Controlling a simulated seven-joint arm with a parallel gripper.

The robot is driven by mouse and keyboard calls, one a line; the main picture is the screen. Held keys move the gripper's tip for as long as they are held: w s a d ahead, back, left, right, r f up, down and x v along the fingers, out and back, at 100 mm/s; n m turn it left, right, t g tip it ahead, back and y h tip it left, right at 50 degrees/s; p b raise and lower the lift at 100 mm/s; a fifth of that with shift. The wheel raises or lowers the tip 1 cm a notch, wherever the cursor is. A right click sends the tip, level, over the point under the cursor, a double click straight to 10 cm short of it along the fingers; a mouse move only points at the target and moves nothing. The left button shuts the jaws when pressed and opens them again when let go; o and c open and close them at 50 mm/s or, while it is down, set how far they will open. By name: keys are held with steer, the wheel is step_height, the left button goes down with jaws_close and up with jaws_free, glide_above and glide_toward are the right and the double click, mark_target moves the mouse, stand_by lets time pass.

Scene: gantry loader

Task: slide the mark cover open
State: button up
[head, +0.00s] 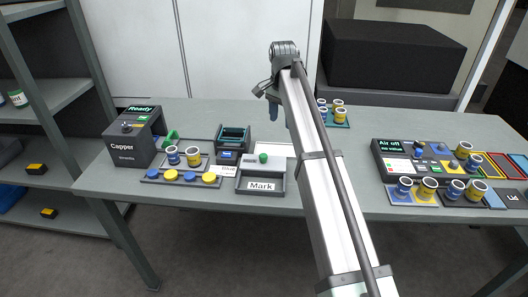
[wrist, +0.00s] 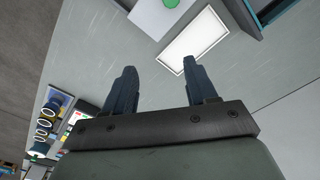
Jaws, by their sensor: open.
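The Mark station (head: 261,186) is a dark grey box with a white "Mark" label, left of centre near the table's front edge. Its light grey cover (head: 248,169) lies on top and carries a green knob (head: 263,158). The knob (wrist: 172,3) and part of the cover (wrist: 150,16) show at the top of the wrist view. My gripper (head: 280,120) is above the table, behind and slightly right of the station in the head view. Its fingers (wrist: 157,66) are apart with nothing between them, clear of the knob. My arm hides part of the table to the right.
A bright white panel (wrist: 194,46) lies beside the cover. A dark open bin (head: 234,136) stands behind the station. Left are the Capper (head: 130,142) and a tray with jars and caps (head: 158,181). An Air off panel (head: 395,160) and more jars stand right.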

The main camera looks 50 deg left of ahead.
glide_above(264, 155)
steer(key=shift+n, duration=0.4)
step_height(264, 155, down, 13)
steer(key=shift+r, duration=0.1)
stand_by(0.3)
jaws_close()
stand_by(0.4)
